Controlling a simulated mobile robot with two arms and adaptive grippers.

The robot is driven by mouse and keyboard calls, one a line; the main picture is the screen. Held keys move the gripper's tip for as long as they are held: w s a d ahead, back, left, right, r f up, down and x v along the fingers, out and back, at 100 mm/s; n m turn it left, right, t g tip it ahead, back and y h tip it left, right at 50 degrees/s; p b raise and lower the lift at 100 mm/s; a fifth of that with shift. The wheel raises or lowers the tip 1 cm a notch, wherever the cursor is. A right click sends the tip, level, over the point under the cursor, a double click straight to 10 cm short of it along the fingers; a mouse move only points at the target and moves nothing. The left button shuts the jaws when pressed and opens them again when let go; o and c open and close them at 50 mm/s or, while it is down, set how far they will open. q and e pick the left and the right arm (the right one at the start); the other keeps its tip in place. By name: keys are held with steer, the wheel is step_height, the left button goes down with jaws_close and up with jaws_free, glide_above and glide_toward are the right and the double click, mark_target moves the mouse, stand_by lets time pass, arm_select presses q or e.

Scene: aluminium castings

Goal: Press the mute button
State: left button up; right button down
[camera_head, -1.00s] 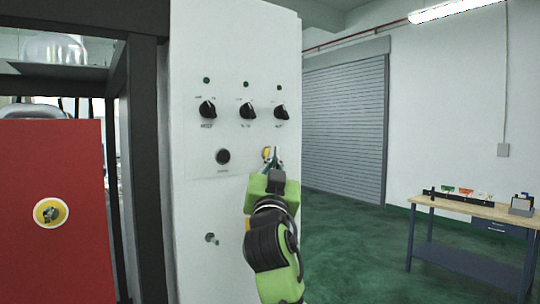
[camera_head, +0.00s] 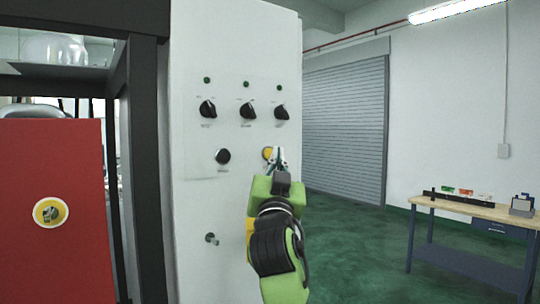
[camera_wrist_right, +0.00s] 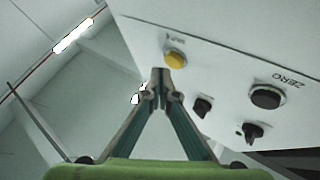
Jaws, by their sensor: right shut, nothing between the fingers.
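The white control panel (camera_head: 235,60) stands in front of me. A yellow button (camera_head: 267,153) sits low on its right side; it also shows in the right wrist view (camera_wrist_right: 175,60), where the label beside it is too small to read surely. My right gripper (camera_head: 279,155) is shut and empty, its tips just right of the yellow button in the head view. In the right wrist view the closed fingertips (camera_wrist_right: 160,72) lie just below the button; I cannot tell whether they touch the panel. My left gripper is not in view.
A black button (camera_head: 223,156) labelled ZERO in the wrist view, three black knobs (camera_head: 247,110) and green lamps (camera_head: 246,84) share the panel. A peg (camera_head: 211,238) sticks out below. A red panel (camera_head: 50,165) is at left. Floor right is clear up to a workbench (camera_head: 470,208).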

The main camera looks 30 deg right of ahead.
steer(key=s, duration=0.5)
steer(key=shift+d, duration=0.2)
stand_by(1.0)
